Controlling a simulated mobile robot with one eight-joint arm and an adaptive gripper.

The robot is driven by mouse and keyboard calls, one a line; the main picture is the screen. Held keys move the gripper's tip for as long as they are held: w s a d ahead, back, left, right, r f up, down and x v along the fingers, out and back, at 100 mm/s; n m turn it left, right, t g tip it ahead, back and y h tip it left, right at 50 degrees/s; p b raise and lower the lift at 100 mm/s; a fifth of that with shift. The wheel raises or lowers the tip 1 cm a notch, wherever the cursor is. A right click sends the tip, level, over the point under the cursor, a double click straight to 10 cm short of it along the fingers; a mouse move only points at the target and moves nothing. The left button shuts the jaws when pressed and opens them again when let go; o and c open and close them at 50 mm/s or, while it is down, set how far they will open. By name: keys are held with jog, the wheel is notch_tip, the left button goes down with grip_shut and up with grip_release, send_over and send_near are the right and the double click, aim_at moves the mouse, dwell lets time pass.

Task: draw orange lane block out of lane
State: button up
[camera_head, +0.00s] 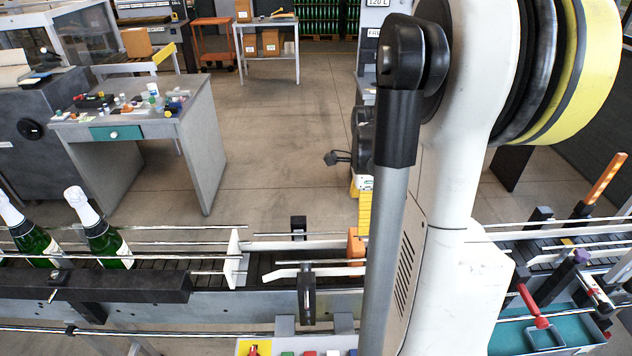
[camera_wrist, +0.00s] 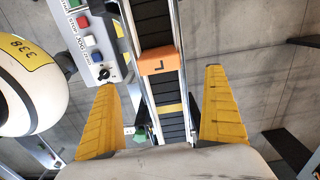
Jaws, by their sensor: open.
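The orange lane block (camera_wrist: 160,62), marked with a dark letter L, sits in the dark slatted conveyor lane between the metal rails in the wrist view. In the head view only a strip of the orange block (camera_head: 354,246) shows; my arm hides the rest. My gripper (camera_wrist: 161,78) is open and empty, its two yellow fingers wide apart on either side of the lane. The block lies between and slightly beyond the fingertips in the picture, with no visible contact. In the head view, a ridged yellow piece above the block looks like one finger.
A control box with coloured buttons (camera_wrist: 91,42) stands beside the lane, near the left finger in the wrist view. Green bottles with white tops (camera_head: 104,235) stand on the conveyor at left. Metal guide rails line the lane. A grey desk (camera_head: 190,130) stands behind.

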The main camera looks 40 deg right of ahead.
aim_at(357, 238)
notch_tip(357, 238, down, 11)
jog(key=shift+s+r+b, duration=0.15)
jog(key=shift+r+b, duration=0.05)
jog(key=shift+b, duration=0.75)
jog(key=c, duration=1.3)
jog(key=shift+r+p, duration=4.25)
jog(key=shift+r, duration=2.3)
jog(key=shift+c, duration=0.2)
jog(key=shift+c, duration=0.2)
